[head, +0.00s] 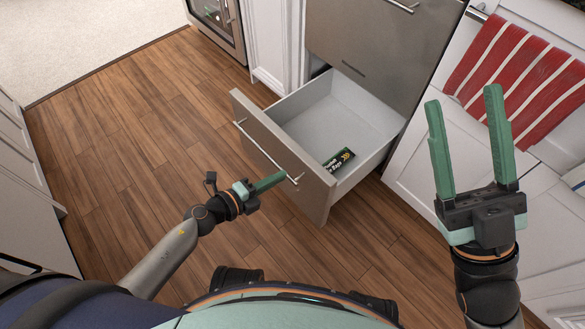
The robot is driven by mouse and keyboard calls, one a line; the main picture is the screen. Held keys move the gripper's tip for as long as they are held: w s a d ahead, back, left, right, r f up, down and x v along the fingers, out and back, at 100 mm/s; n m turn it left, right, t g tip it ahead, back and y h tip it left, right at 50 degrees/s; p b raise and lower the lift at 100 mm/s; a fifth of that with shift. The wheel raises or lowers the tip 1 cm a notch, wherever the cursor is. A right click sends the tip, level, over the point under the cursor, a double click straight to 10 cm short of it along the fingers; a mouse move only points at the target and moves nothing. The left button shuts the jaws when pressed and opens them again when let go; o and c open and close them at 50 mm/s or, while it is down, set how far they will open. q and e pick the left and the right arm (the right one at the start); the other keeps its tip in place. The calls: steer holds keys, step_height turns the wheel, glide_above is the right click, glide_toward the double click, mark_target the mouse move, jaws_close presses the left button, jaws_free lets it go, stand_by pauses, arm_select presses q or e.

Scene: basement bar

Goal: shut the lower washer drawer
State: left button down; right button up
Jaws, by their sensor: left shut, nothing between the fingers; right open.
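The lower washer drawer (340,108) is pulled out from the grey cabinet, with its grey front panel (262,140) facing me. A long bar handle (266,152) runs along the front. My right gripper (463,97) is open and empty, raised to the right of the drawer.
The upper drawer front (368,50) above is closed. A red and white striped towel (515,75) hangs at the right by white cabinets. An oven-like appliance (218,22) stands at the top. The wooden floor (125,140) at the left is clear.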

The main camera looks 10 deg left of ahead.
mark_target(302, 162)
arm_select(q)
steer(key=shift+r+x, duration=0.15)
steer(key=shift+x, duration=0.75)
steer(key=shift+r+x, duration=0.2)
steer(key=shift+x, duration=0.7)
steer(key=shift+r+x, duration=0.15)
steer(key=shift+x, duration=0.75)
arm_select(e)
steer(key=shift+f, duration=0.55)
arm_select(q)
steer(key=shift+w+d, duration=0.1)
steer(key=shift+w, duration=0.1)
arm_select(e)
steer(key=shift+w, duration=0.1)
